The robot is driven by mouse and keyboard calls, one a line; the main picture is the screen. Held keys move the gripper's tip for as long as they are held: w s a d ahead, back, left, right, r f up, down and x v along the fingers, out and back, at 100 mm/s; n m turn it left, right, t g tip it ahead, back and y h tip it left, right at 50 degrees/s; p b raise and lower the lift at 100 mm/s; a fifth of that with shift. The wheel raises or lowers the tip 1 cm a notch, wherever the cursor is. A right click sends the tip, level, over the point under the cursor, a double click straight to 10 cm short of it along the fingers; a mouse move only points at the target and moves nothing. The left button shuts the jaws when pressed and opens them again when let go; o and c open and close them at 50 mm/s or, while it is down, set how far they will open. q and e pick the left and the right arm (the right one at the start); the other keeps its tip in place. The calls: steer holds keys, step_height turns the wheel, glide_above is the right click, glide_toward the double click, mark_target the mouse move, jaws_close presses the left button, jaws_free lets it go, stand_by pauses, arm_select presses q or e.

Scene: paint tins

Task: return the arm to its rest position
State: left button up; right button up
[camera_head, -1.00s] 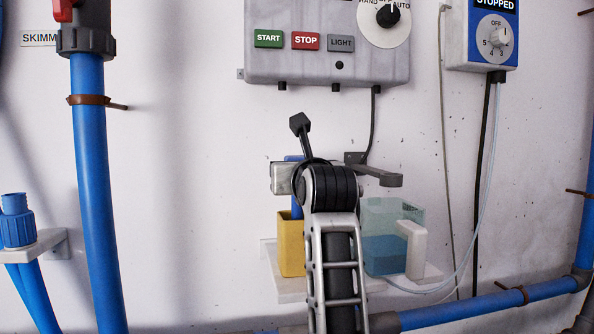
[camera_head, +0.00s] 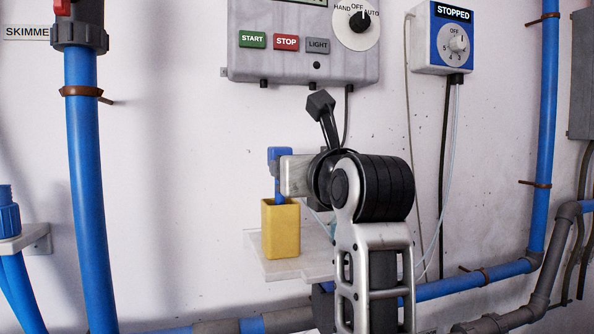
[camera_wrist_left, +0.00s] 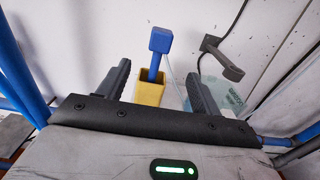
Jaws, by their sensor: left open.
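My left arm (camera_head: 375,190) rises from the bottom of the head view, bent in front of the wall shelf. Its jaws are hard to make out there. In the left wrist view my left gripper (camera_wrist_left: 158,82) is open, with two dark fingers spread and nothing between them. Beyond the fingers stands a yellow cup (camera_wrist_left: 150,92) with a blue-headed tool (camera_wrist_left: 160,40) upright in it. In the head view the yellow cup (camera_head: 281,230) and blue tool (camera_head: 275,156) show just left of my arm. My right gripper is not in view.
The white shelf (camera_head: 285,267) carries the cup. A clear container (camera_wrist_left: 222,95) and a grey wall bracket (camera_wrist_left: 222,58) lie to the right in the wrist view. Blue pipes (camera_head: 85,190) and a control box (camera_head: 300,45) are on the wall. The wall left of the shelf is clear.

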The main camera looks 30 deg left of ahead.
arm_select(q)
steer(key=shift+s+d, duration=0.3)
steer(key=shift+d, duration=0.1)
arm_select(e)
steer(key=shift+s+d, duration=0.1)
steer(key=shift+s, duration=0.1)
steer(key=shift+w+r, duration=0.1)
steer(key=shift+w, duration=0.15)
